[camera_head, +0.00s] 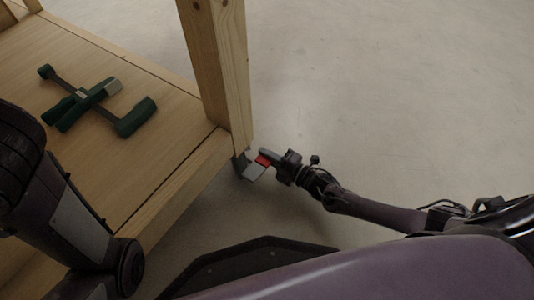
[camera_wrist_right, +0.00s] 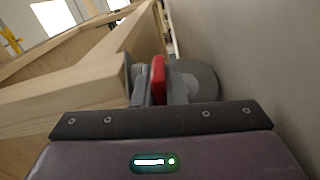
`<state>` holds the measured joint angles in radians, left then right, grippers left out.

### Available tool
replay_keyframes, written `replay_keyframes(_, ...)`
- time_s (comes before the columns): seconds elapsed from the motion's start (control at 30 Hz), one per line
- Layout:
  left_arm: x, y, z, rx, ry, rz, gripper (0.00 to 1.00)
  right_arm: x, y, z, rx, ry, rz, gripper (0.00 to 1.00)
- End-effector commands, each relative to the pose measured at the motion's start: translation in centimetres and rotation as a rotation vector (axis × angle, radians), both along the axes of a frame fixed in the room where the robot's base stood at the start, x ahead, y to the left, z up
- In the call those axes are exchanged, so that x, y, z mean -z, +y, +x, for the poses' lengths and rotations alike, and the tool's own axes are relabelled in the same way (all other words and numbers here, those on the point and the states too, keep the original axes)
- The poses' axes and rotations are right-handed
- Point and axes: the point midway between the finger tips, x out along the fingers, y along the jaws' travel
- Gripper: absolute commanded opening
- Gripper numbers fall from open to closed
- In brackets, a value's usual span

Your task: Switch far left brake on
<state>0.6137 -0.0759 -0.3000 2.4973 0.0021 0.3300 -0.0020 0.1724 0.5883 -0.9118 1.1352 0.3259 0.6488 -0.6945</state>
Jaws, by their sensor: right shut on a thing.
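A wooden workbench leg (camera_head: 220,75) stands on a grey caster (camera_head: 241,166) at the bench corner. The caster carries a red brake pedal (camera_head: 263,158). The caster's round grey wheel (camera_wrist_right: 197,80) and the red pedal (camera_wrist_right: 158,80) also show in the right wrist view. My right gripper (camera_head: 261,165) is low beside the caster, its fingers shut around the red pedal. The fingers hide part of the pedal, and I cannot tell whether the brake is on. My left arm comes in at the left, with its gripper out of view.
Green-and-grey clamps (camera_head: 98,102) lie on the bench's wooden shelf (camera_head: 150,97). The shelf edge and leg are close to my right gripper. The concrete floor (camera_head: 390,90) right of the leg is clear.

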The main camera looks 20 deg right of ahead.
Motion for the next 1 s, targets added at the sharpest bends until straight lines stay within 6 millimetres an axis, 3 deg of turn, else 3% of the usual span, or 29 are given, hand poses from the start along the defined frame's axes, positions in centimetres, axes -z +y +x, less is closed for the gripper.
replay_keyframes(0.7, 0.01, 0.00, -0.06, -0.003, -0.002, 0.003, 0.33, 0.49, -0.03, -0.01, 0.001, 0.060, 0.074, 0.00)
replay_keyframes(0.73, 0.01, 0.00, -0.06, -0.003, -0.002, 0.003, 0.33, 0.49, -0.03, -0.01, 0.002, 0.060, 0.073, 0.15)
replay_keyframes(0.87, 0.00, 0.00, -0.08, -0.003, -0.002, 0.003, 0.33, 0.48, -0.03, -0.02, 0.001, 0.060, 0.073, 0.32)
replay_keyframes(1.0, 0.00, -0.01, -0.08, -0.003, -0.002, 0.002, 0.33, 0.46, -0.01, -0.02, 0.001, 0.058, 0.073, 0.33)
